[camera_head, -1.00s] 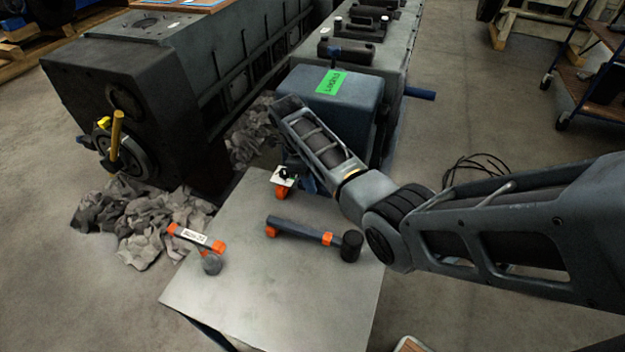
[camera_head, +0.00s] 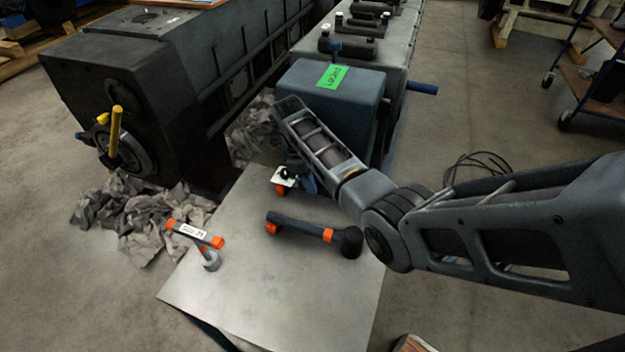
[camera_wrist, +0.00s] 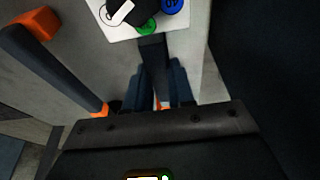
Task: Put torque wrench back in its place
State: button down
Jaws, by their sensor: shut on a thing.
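My gripper (camera_wrist: 155,92) is low over the near side of the blue-grey box (camera_head: 325,105), mostly hidden behind my arm in the head view. In the wrist view its fingers are shut on a dark bar-shaped tool (camera_wrist: 153,58) with a bit of orange between them. I cannot tell for sure whether this is the torque wrench. A white plate (camera_wrist: 172,24) with coloured round marks lies at the bar's far end; it also shows in the head view (camera_head: 287,181). A dark-handled tool with orange bands and a black head (camera_head: 300,228) lies on the grey metal table (camera_head: 255,290).
A shorter orange-ended tool with a white label (camera_head: 190,231) lies at the table's left edge. Crumpled grey rags (camera_head: 145,222) are on the floor by a dark engine block (camera_head: 130,60). Black cable (camera_head: 480,163) lies right. The table's near part is clear.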

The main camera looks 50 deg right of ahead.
jog(key=shift+f, duration=0.3)
jog(key=c, duration=0.9)
grip_release()
jog(key=v, duration=0.8)
jog(key=shift+f, duration=0.1)
